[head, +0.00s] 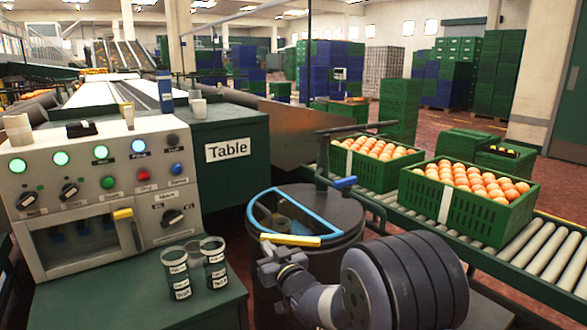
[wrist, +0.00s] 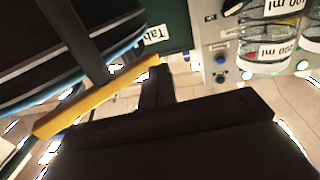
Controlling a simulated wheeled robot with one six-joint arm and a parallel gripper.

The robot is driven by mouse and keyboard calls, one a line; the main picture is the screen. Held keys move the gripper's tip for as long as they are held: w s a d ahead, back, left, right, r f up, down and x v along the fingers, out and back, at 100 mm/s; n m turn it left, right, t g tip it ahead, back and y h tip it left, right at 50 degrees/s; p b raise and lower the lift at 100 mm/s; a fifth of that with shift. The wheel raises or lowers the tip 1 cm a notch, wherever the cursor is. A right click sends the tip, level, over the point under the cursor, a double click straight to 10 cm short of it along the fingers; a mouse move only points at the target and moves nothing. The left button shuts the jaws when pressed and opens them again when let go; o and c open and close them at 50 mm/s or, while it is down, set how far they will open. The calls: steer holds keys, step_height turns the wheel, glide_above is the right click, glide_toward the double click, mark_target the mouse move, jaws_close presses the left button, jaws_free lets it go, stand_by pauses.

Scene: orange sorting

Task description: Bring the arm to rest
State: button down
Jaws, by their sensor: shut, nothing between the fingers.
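My gripper (head: 266,254) is at the front of the dark round drum (head: 335,215), close to a yellow bar (head: 292,240) at the drum's blue-edged rim opening. In the wrist view my gripper's dark fingers (wrist: 156,74) are together with nothing between them. Their tip lies near one end of the yellow bar (wrist: 95,98). I cannot tell whether they touch it. My wrist and forearm extend to the lower right in the head view.
A control panel (head: 120,170) and two labelled beakers (head: 176,272) (head: 213,262) stand left of my gripper; a green cabinet (head: 222,175) marked Table is behind. Orange-filled crates (head: 470,215) (head: 345,170) sit on the roller conveyor (head: 545,260) at right.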

steer(key=shift+d, duration=0.2)
steer(key=shift+s+d+f+n+g+y+p, duration=0.1)
steer(key=shift+s+d+n+g+y+p, duration=0.25)
steer(key=shift+d+n+g+y+p, duration=0.4)
steer(key=shift+s+d+n+g+y+p, duration=0.3)
steer(key=shift+d+y+p, duration=0.25)
steer(key=shift+p, duration=0.55)
steer(key=shift+s+d+f+n+g+y+p, duration=0.1)
steer(key=shift+s+d+n+g+y+p, duration=0.35)
steer(key=shift+y+p, duration=0.35)
steer(key=shift+d+r, duration=0.15)
steer(key=shift+r, duration=0.05)
